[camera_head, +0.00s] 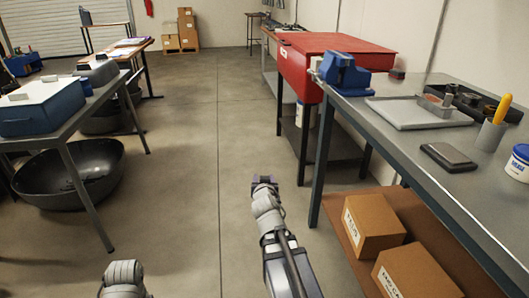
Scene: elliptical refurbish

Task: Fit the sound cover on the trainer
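I cannot make out a trainer or a piece that is clearly its sound cover in the head view. My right gripper (265,180) is small and dark at the end of my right arm, low over the open floor between the benches. It touches no object that I can see, and its finger gap is too small to judge. Only a grey joint of my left arm shows at the bottom left edge; its gripper does not show.
A grey bench (460,205) at right carries a blue vise (345,75), tray (415,112) and tools, with cartons (370,225) beneath. A red cabinet (330,55) stands behind. A left table holds a blue-white box (40,108); a black basin (65,180) sits below. The central floor (195,130) is clear.

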